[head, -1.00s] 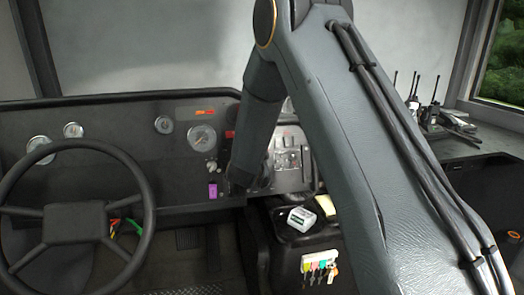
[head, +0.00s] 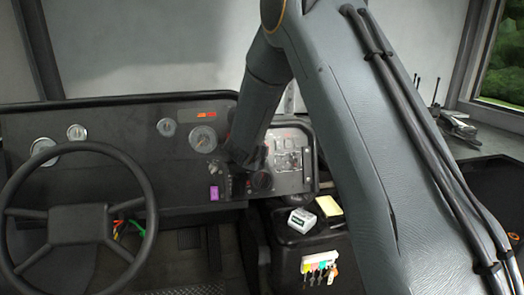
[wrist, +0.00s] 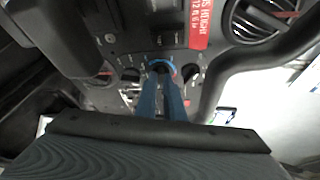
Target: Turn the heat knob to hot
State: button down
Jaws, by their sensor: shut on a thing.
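The heat knob (wrist: 160,65) is a small dark knob with a red and blue ring around it, on the dark panel in the wrist view. My gripper (wrist: 161,76) has two blue-looking fingers shut on this knob, reaching straight at it. The fingers hide most of the knob, so its pointer cannot be read. In the head view, my wrist is against the dashboard's middle section, and my arm hides the fingertips and the knob.
Dark knobs sit close on the left (wrist: 130,75) and right (wrist: 190,72) of the fingers. A round vent (wrist: 262,18) and a red label (wrist: 199,25) are above right. The steering wheel (head: 148,190) stands left. A white box (head: 301,220) lies on the console.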

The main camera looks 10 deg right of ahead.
jog(key=shift+w+d+r, duration=0.1)
jog(key=shift+r, duration=0.05)
jog(key=c, duration=1.9)
grip_release()
jog(key=shift+d, duration=0.1)
jog(key=shift+o, duration=0.2)
jog(key=shift+f, duration=0.35)
jog(key=v, duration=0.8)
jog(key=shift+r, duration=0.25)
